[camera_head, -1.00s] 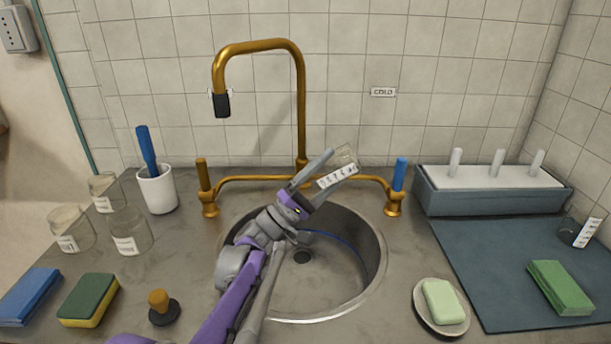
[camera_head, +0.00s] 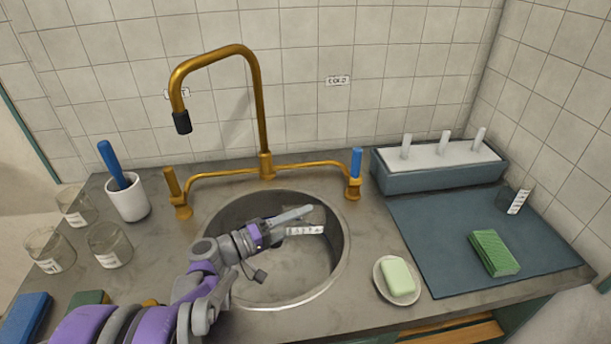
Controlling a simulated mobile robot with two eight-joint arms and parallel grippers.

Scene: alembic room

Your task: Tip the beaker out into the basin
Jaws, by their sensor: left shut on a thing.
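My left gripper (camera_head: 290,220) is shut on a clear glass beaker (camera_head: 318,216), which has a white strip of markings. The beaker is over the round metal basin (camera_head: 340,254), tipped with its strip lying nearly level in the picture. The gripper's fingers hide part of the beaker. I cannot make out any liquid in it or leaving it. My forearm crosses the near left rim of the basin. My right gripper is not in view.
A brass faucet (camera_head: 262,110) arches behind the basin, between two taps. A soap dish (camera_head: 414,290) stands at right. A second marked beaker (camera_head: 505,198) and a green sponge (camera_head: 493,253) are on the blue mat (camera_head: 440,245). Jars (camera_head: 110,246) stand at left.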

